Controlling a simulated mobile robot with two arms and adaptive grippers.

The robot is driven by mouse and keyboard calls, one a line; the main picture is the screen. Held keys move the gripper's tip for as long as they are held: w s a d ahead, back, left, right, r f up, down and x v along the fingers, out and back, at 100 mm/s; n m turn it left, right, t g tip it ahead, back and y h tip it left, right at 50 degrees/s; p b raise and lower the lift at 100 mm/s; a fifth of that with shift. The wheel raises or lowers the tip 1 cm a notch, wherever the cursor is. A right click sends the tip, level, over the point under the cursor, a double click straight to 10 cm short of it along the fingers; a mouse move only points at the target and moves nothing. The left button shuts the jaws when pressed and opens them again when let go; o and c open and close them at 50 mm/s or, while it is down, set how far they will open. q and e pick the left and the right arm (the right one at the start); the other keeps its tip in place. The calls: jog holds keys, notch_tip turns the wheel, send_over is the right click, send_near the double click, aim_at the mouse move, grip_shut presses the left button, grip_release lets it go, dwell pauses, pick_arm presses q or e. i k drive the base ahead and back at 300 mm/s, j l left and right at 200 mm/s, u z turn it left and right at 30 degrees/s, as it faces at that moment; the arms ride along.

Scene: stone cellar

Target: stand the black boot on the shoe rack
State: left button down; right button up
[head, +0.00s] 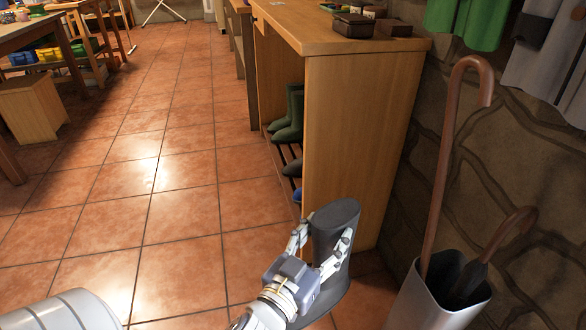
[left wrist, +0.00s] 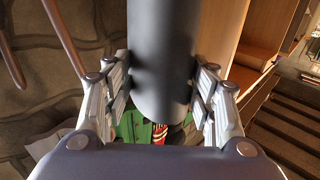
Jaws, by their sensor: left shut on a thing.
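The black boot (head: 335,222) is at the lower middle of the head view, roughly upright, its shaft opening facing up. My left gripper (head: 322,250) is shut on its shaft, one finger on each side. In the left wrist view the dark shaft (left wrist: 163,60) runs between the fingers of the gripper (left wrist: 163,88). The boot is in front of the near end of the wooden cabinet. The shoe rack (head: 277,148) is low in the cabinet's open left side, mostly hidden by the end panel. Green boots (head: 291,112) and darker shoes (head: 292,167) stand there. My right gripper is not in view.
The wooden cabinet's end panel (head: 360,130) stands between the boot and the rack. Small dark boxes (head: 353,27) sit on top. An umbrella stand (head: 437,297) with a cane (head: 446,160) is at the right by the stone wall. The tiled floor (head: 150,180) to the left is clear.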

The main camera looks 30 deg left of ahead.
aim_at(300, 156)
jog(key=u, duration=1.25)
jog(key=i+j+u, duration=0.1)
jog(key=u, duration=0.3)
jog(key=i+u, duration=0.1)
jog(key=u, duration=0.25)
jog(key=i+j+u, duration=0.1)
jog(key=u, duration=0.3)
jog(key=i+z, duration=0.1)
jog(key=i, duration=2.55)
jog(key=i+z, duration=0.1)
jog(key=z, duration=3.5)
jog(key=i+j, duration=0.15)
jog(key=i, duration=0.2)
